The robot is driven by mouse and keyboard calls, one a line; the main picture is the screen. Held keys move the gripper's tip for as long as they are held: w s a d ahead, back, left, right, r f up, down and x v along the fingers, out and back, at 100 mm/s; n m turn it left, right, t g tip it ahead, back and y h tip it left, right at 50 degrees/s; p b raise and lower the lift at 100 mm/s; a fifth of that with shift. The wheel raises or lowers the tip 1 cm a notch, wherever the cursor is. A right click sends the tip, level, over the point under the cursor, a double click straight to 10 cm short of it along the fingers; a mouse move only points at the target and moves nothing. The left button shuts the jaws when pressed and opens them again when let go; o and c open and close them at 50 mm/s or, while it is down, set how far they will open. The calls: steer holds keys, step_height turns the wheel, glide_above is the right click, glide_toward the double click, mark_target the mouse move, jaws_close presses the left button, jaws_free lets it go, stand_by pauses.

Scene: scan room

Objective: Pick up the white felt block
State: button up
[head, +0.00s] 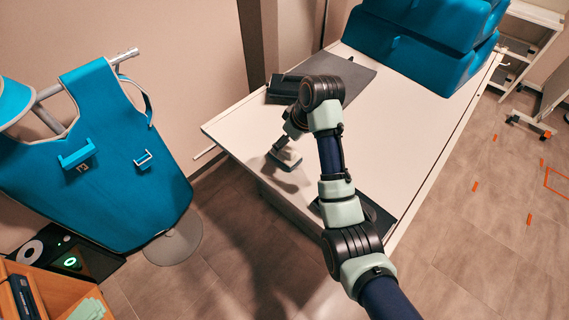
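My gripper (285,158) hangs over the left part of a white table (390,130), low near its front-left edge. It is small and seen from behind and above, so I cannot tell whether its fingers are open or shut, or touch anything. I cannot pick out a white felt block for certain. The pale tabletop, my arm and the gripper may hide it.
A dark grey mat (350,72) and a black box-like item (281,91) lie at the table's back left. Large blue blocks (425,45) stand at the back right. A dark flat item (378,219) lies at the near end, partly behind my arm. A blue apron (95,165) hangs left.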

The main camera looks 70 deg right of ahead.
steer(key=b+x, duration=0.3)
steer(key=x, duration=0.4)
steer(key=shift+d+f, duration=0.2)
steer(key=shift+f, duration=0.15)
steer(key=c, duration=1.4)
step_height(320, 180, up, 20)
steer(key=p, duration=0.5)
steer(key=shift+p, duration=0.35)
